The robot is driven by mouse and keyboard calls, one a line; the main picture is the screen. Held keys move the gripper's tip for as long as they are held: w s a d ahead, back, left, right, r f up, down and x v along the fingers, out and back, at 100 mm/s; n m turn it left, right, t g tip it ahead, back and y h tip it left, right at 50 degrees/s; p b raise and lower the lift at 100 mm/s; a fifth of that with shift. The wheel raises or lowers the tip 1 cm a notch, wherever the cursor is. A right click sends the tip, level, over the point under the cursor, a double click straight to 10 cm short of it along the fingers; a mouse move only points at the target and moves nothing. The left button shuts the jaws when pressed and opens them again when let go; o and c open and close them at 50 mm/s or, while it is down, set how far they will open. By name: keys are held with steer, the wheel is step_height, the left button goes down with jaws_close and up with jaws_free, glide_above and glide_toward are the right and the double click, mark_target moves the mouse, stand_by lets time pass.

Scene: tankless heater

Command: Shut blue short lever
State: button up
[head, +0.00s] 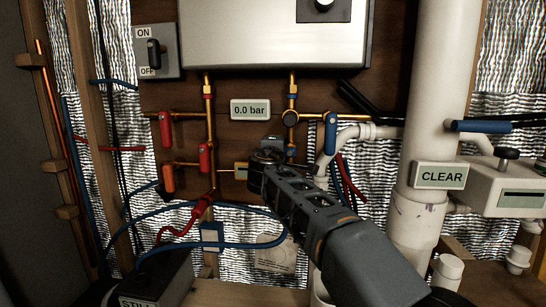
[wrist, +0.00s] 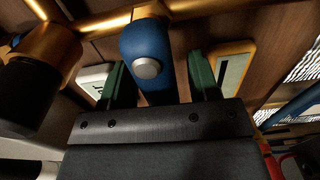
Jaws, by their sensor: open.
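A short blue lever (wrist: 147,48) with a silver bolt shows large in the wrist view, joined to a brass fitting (wrist: 150,10). My gripper (wrist: 160,80) is open, with one green finger on each side of the blue lever; I cannot tell whether either finger touches it. In the head view my gripper (head: 272,148) is at the pipework below the pressure display, and a small bit of blue (head: 291,152) shows beside it. My gripper hides most of that spot. The lever's lower end is hidden behind the gripper body in the wrist view.
Another blue lever (head: 330,132) hangs just right of my gripper, and a long blue handle (head: 480,126) is farther right. Red levers (head: 166,130) and an orange one (head: 168,178) are left. The display (head: 250,110) reads 0.0 bar. A thick white pipe (head: 425,90) stands right.

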steer(key=s+a+b, duration=0.1)
steer(key=s+a, duration=0.1)
steer(key=s, duration=1.1)
steer(key=shift+s, duration=0.1)
steer(key=s+d+f+m+g+h+p, duration=0.1)
steer(key=s+d+f+m+g+p, duration=0.2)
steer(key=d+p, duration=0.45)
steer(key=s+d+f+m+g+p, duration=0.1)
steer(key=s+d+m+g+p, duration=0.2)
steer(key=d+m+g+p, duration=0.4)
steer(key=s+f+m+g+y+p, duration=0.3)
steer(key=s+m+p, duration=0.3)
steer(key=s+p, duration=0.5)
steer(key=shift+s+d+f+g+y+p, duration=0.4)
steer(key=shift+s+g, duration=0.2)
steer(key=shift+s, duration=0.4)
steer(key=shift+r, duration=0.1)
